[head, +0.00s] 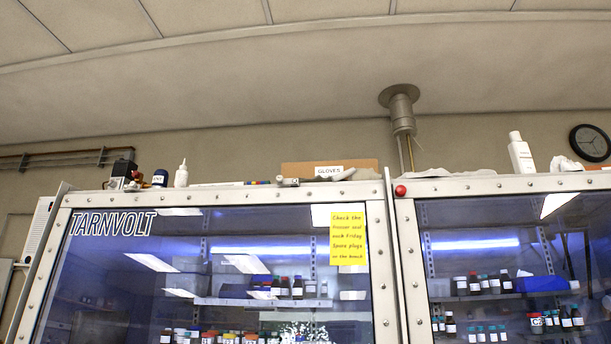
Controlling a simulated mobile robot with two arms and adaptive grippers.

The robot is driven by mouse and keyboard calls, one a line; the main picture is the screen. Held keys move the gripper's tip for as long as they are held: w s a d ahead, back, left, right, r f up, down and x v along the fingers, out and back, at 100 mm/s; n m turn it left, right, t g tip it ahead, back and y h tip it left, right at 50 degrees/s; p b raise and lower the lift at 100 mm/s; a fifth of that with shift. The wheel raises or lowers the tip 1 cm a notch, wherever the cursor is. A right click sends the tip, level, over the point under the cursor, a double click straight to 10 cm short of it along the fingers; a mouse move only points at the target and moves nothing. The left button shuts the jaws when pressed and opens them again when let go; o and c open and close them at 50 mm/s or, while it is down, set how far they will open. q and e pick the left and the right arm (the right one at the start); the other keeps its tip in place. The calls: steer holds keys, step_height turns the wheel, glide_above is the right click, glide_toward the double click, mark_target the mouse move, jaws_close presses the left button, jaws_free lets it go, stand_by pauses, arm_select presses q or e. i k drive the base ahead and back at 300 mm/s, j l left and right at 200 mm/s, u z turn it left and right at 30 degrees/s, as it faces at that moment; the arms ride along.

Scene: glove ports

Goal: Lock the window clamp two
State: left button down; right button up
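Two framed glass windows fill the lower half of the head view. The left window (120,228) carries TARNVOLT lettering and a yellow handwritten note (348,238). The right window (480,215) stands beside it, with metal frames meeting between them. A red knob (400,190) sits at the top left corner of the right window's frame; I cannot tell what it belongs to. No part that I can name as window clamp two shows. The lower parts of both windows are outside the view. Neither of my grippers is in view.
Behind the glass, shelves hold several small bottles (297,287) and a blue item (540,284). On top of the cabinet stand a cardboard gloves box (365,165), a white squeeze bottle (181,174) and a white bottle (520,153). A clock (590,142) hangs at the right.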

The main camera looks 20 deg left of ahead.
mark_target(280, 179)
steer(key=i+l, duration=0.6)
steer(key=i, duration=0.15)
